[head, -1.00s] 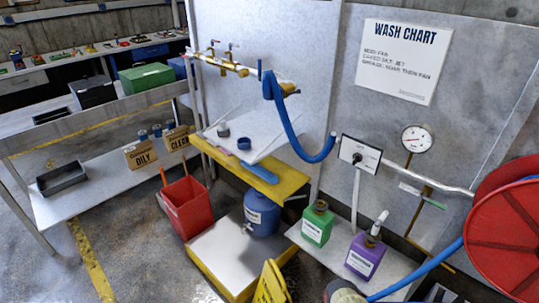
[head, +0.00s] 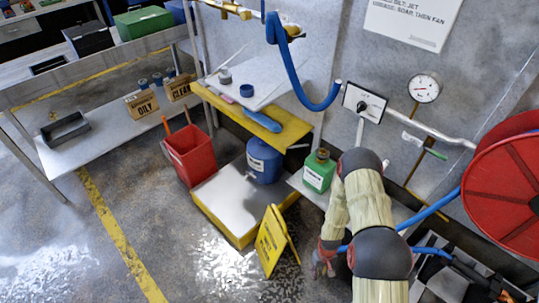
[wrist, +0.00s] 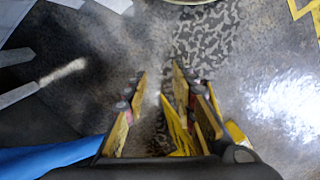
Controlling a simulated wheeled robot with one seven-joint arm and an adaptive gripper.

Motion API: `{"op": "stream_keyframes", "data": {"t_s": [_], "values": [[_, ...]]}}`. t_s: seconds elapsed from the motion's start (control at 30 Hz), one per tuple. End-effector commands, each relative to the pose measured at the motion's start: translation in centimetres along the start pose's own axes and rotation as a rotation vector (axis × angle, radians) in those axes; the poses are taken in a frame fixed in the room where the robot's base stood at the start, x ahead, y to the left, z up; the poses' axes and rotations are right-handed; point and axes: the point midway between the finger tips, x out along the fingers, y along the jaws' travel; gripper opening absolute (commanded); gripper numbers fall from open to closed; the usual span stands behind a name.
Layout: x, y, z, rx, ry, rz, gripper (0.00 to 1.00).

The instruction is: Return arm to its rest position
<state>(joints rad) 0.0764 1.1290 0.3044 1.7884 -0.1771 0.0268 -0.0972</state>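My arm shows in the head view, bent at the elbow, with its forearm hanging down. My gripper (wrist: 158,95) has its two yellow fingers apart in the wrist view, with floor visible between their tips. No held object shows between them. In the head view the gripper (head: 324,266) is small, pointing down in front of the green jug and to the right of the yellow floor sign.
A yellow floor sign (head: 271,240) stands close to the left of my gripper. A blue hose (head: 432,210) runs behind my arm to the red reel (head: 510,190). A green jug (head: 319,172) stands behind. Open wet floor (head: 180,250) lies left.

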Motion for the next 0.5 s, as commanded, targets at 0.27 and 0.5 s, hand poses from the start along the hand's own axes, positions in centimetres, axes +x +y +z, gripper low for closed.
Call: {"op": "stream_keyframes", "data": {"t_s": [0.27,0.5], "values": [[-11.7,0.5,0.2,0.061,-0.07,0.014,0.27],[-21.1,0.1,1.6,0.108,-0.106,0.02,0.27]]}}
